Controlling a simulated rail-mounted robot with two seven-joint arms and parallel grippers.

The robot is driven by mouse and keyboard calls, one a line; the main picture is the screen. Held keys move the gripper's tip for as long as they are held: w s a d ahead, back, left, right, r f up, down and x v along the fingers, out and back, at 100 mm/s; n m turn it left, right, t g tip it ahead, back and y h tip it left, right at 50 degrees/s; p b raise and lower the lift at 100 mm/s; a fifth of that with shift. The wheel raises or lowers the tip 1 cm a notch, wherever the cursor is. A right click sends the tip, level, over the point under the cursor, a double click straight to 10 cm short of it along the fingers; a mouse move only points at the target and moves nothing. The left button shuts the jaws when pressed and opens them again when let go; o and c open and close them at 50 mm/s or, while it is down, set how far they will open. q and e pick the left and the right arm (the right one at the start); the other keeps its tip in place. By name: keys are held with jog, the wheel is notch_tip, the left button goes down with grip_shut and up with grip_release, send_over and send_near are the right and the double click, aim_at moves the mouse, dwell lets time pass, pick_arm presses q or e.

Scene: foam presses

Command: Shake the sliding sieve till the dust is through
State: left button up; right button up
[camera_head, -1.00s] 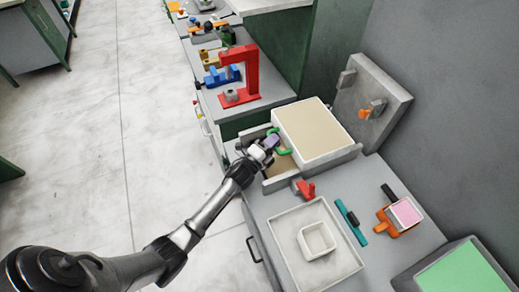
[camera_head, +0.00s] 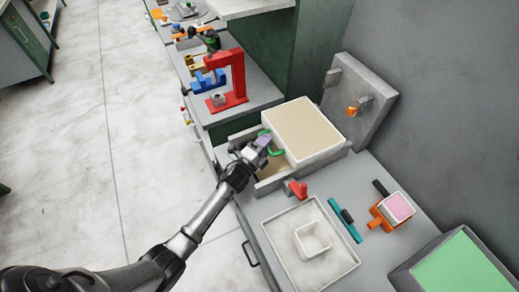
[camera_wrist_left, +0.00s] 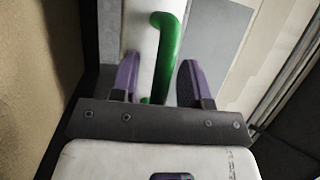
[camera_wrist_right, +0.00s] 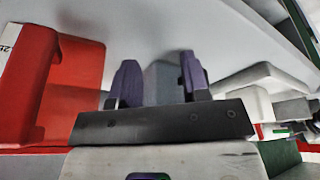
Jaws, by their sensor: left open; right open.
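The sliding sieve (camera_head: 303,130) is a white-rimmed tray with a tan bed of dust, set on a grey box frame (camera_head: 310,172). A green handle (camera_head: 277,153) sticks out from its left side. My left gripper (camera_head: 263,146) is at this handle. In the left wrist view the green handle (camera_wrist_left: 166,50) lies between the open purple fingers (camera_wrist_left: 157,78), with a gap to the right finger; contact with the left one is unclear. My right gripper (camera_wrist_right: 157,78) is open and empty in the right wrist view. I cannot make it out in the head view.
A red press (camera_head: 238,80) stands behind the sieve; red parts (camera_wrist_right: 70,75) also fill the right wrist view's left. In front are a white tray (camera_head: 275,235) with a small bowl (camera_head: 314,240), a teal tool (camera_head: 344,218) and an orange-held pink pad (camera_head: 399,207). A grey upright panel (camera_head: 375,75) stands behind.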

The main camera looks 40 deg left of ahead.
pick_arm(q)
jog(key=v, duration=1.3)
jog(key=shift+s+f, duration=0.1)
jog(key=shift+s, duration=0.3)
pick_arm(e)
jog(key=shift+a+f, duration=0.1)
jog(key=shift+a, duration=0.05)
